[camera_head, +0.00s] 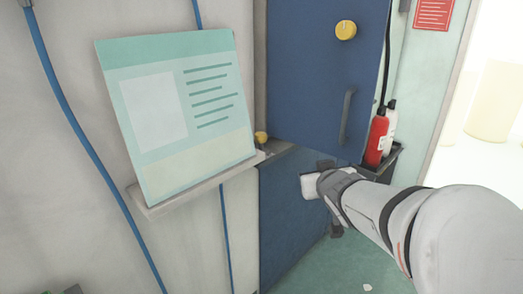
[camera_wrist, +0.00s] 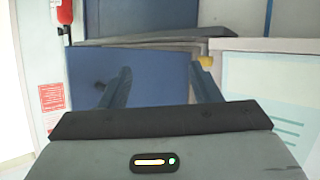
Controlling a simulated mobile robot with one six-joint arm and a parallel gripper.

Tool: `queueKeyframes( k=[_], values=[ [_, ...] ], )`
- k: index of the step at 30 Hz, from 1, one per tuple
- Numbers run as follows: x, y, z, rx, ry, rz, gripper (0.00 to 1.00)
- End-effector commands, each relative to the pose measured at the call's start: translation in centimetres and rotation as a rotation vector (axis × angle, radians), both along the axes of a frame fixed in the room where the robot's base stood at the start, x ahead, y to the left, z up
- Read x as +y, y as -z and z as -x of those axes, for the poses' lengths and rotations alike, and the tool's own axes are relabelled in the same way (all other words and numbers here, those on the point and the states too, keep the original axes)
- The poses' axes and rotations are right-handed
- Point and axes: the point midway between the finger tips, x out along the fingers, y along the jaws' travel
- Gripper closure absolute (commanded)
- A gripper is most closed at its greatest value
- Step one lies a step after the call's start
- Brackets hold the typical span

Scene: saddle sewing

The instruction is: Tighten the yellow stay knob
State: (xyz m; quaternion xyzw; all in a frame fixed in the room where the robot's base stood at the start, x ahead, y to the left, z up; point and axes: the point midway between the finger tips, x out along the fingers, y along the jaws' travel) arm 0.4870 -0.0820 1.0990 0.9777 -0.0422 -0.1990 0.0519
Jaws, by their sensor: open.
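A small yellow knob (camera_head: 261,137) sits at the left edge of the blue door, by the gap between its upper and lower panels. A yellow knob also shows in the wrist view (camera_wrist: 206,61), by the tip of the right finger; I cannot tell whether they touch. A larger round yellow knob (camera_head: 346,29) is on the upper blue panel (camera_head: 310,75). My gripper (camera_head: 331,198) is in front of the lower blue panel (camera_head: 285,215), right of and below the small knob. In the wrist view its two fingers (camera_wrist: 160,70) are apart with nothing between them.
A teal and white board (camera_head: 175,110) rests on a ledge (camera_head: 195,185) left of the door. A grey handle (camera_head: 347,117) is on the upper panel. A red extinguisher (camera_head: 377,138) stands at right. Blue cables run down the wall. Green floor (camera_head: 345,265) is open below.

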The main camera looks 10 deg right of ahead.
Motion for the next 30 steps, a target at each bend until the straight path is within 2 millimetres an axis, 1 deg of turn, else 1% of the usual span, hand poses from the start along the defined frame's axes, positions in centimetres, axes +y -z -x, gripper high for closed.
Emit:
queueKeyframes(
  k=[1, 7, 9, 15, 26, 30],
  values=[
    [0.0, -0.4, 0.5, 0.029, 0.017, 0.000, 0.43],
    [-0.1, 0.0, 2.6, 0.156, 0.087, 0.002, 0.43],
    [0.2, 0.3, 3.4, 0.203, 0.087, -0.005, 0.43],
    [0.4, 0.7, 4.7, 0.275, 0.109, -0.011, 0.43],
    [0.5, 0.9, 5.0, 0.290, 0.113, -0.012, 0.44],
    [0.6, 1.1, 4.6, 0.291, 0.105, -0.014, 0.55]
  ],
)
